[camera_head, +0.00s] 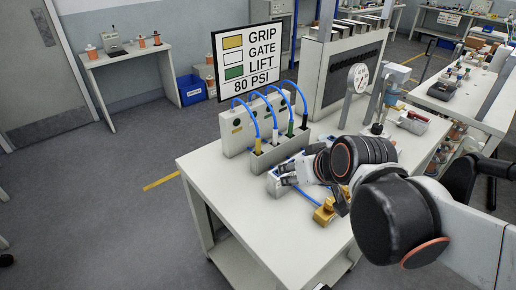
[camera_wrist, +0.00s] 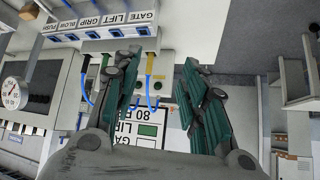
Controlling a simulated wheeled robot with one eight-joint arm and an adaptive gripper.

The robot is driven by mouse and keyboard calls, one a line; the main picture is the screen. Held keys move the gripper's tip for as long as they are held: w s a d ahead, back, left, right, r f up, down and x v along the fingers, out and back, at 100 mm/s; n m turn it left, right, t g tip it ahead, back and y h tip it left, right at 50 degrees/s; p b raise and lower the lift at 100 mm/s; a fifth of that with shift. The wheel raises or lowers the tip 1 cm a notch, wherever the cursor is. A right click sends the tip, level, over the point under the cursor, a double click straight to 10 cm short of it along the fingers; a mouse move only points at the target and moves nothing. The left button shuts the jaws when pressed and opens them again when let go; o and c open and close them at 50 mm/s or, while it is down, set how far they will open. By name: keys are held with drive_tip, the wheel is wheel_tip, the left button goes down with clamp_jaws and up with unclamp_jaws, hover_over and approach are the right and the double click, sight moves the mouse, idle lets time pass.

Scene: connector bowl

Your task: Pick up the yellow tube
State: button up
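The yellow tube (camera_head: 258,146) is a blue hose with a yellow end, standing upright in the grey rack at the left end of a row. Its hose arches back to the panel behind. In the wrist view the yellow-ended tube (camera_wrist: 149,68) appears in the gap between my fingers, beyond the tips. My gripper (camera_wrist: 159,62) is open, its teal-padded fingers spread wide with nothing between the pads. In the head view my gripper is near the right of the rack and partly hidden by my wrist.
White-, green- and black-ended tubes stand beside it in the rack (camera_head: 277,153). A labelled socket box (camera_wrist: 105,38) is close in front. A yellow block (camera_head: 324,211) lies on the table with a blue hose. A sign (camera_head: 247,62) stands behind. The table's left front is clear.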

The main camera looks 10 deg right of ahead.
drive_tip(key=w+a+f+n+t+y, duration=0.1)
drive_tip(key=w+f+t, duration=0.1)
drive_tip(key=w, duration=0.8)
drive_tip(key=t+y+p, duration=0.1)
drive_tip(key=t, duration=0.2)
approach(259, 141)
drive_tip(key=shift+n, duration=0.4)
drive_tip(key=b+x, duration=0.2)
drive_tip(key=x, duration=0.9)
drive_tip(key=shift+w+b, duration=0.1)
drive_tip(key=shift+b, duration=0.3)
clamp_jaws()
